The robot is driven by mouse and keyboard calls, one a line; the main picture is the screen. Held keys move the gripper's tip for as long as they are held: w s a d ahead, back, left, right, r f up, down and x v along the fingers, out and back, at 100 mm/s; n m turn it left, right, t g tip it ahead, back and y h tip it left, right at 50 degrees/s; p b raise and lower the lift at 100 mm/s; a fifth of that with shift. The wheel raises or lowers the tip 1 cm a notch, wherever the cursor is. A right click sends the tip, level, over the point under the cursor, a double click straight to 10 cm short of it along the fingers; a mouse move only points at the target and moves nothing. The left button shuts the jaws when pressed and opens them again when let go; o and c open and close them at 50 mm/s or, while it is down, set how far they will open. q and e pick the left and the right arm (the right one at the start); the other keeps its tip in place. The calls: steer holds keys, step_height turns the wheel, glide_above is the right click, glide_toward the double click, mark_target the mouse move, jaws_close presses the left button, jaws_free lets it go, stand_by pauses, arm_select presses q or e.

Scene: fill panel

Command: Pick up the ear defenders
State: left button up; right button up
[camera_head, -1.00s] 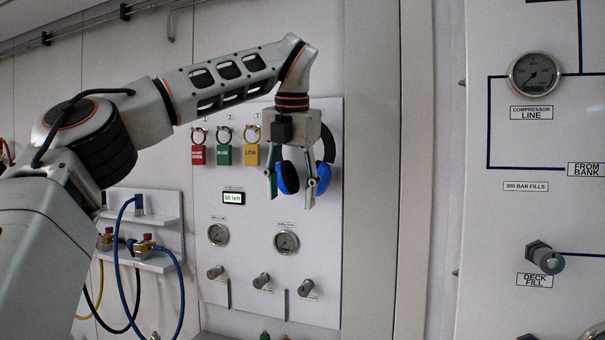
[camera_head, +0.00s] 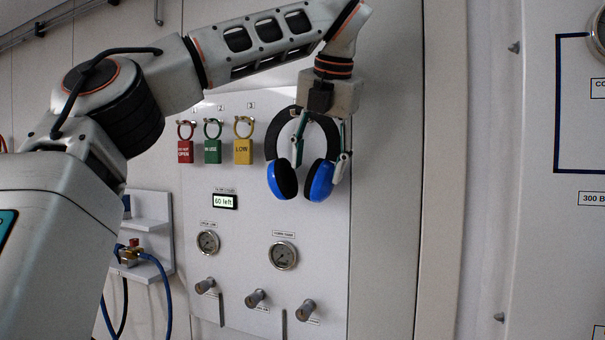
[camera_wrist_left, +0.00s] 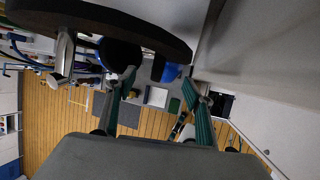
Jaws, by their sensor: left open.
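The ear defenders, with blue cups (camera_head: 321,181) and a black headband (camera_head: 272,140), hang upright at the top right of the white panel in the head view. My left gripper (camera_head: 320,170) is open, pointing down in front of them. Its fingers overlap the headband and the upper cups in the picture; I cannot tell whether they touch. In the left wrist view the headband (camera_wrist_left: 110,22) crosses the top, and a piece of blue cup (camera_wrist_left: 172,72) shows beyond the open fingers (camera_wrist_left: 158,80). My right gripper is not in view.
Red (camera_head: 185,151), green (camera_head: 212,151) and yellow (camera_head: 243,151) padlock tags hang left of the ear defenders. Below are a small display (camera_head: 225,202), gauges (camera_head: 283,255) and protruding knobs (camera_head: 256,298). A shelf with hoses (camera_head: 150,262) stands at left.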

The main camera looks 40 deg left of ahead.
mark_target(318, 200)
arm_select(q)
steer(key=shift+w+a+f, duration=0.1)
steer(key=shift+f, duration=0.4)
steer(key=f, duration=0.1)
steer(key=w+f, duration=0.2)
steer(key=shift+a+f, duration=0.15)
steer(key=shift+a, duration=0.2)
steer(key=shift+a+f, duration=0.3)
steer(key=shift+f, duration=0.2)
steer(key=shift+w, duration=0.1)
steer(key=c, duration=1.4)
